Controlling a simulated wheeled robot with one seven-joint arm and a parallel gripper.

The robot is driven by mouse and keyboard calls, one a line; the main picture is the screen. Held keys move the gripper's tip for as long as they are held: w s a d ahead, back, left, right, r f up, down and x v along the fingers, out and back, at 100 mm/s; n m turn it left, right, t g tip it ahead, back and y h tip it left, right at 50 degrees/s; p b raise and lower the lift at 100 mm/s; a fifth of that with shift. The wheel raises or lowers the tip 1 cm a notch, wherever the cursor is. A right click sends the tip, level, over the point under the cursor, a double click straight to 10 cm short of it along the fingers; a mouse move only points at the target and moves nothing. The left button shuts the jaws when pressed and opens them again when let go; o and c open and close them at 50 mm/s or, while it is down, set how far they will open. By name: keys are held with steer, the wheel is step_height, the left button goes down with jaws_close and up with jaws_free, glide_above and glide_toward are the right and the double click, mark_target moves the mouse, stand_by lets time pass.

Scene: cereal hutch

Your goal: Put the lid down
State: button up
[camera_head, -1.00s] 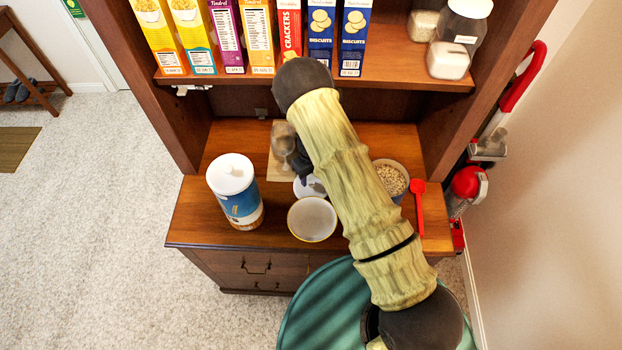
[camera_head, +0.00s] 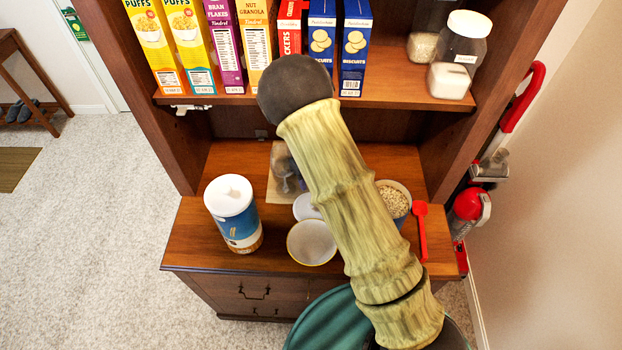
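A round white lid (camera_head: 304,206) shows just behind the small bowl (camera_head: 312,243) on the wooden counter. It looks flat on the counter, and my arm covers its right side. An open tub of oat-like pieces (camera_head: 394,201) stands to the right of my arm. A canister with a blue label (camera_head: 233,215) stands at left with its white top on. My arm hides most of my gripper; I cannot make out its fingertips or whether they are open. No dark finger shows over the visible part of the lid.
A red scoop (camera_head: 421,230) lies right of the tub. A greyish object (camera_head: 285,170), partly hidden, is over a pale board behind the lid. Cereal boxes and jars fill the shelf (camera_head: 400,92) above. The counter between canister and bowl is clear.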

stand_by(0.4)
steer(key=s+d+r+n+t, duration=0.1)
steer(key=s+d+r+n, duration=0.6)
steer(key=n, duration=0.7)
steer(key=s+d+r+n+t, duration=0.1)
steer(key=s+d+r+n, duration=0.7)
steer(key=s+r+n, duration=0.3)
steer(key=r+n, duration=0.1)
steer(key=n, duration=0.2)
steer(key=shift+s+d+n+t, duration=0.15)
steer(key=shift+s+n+t, duration=0.15)
steer(key=shift+s+n, duration=0.1)
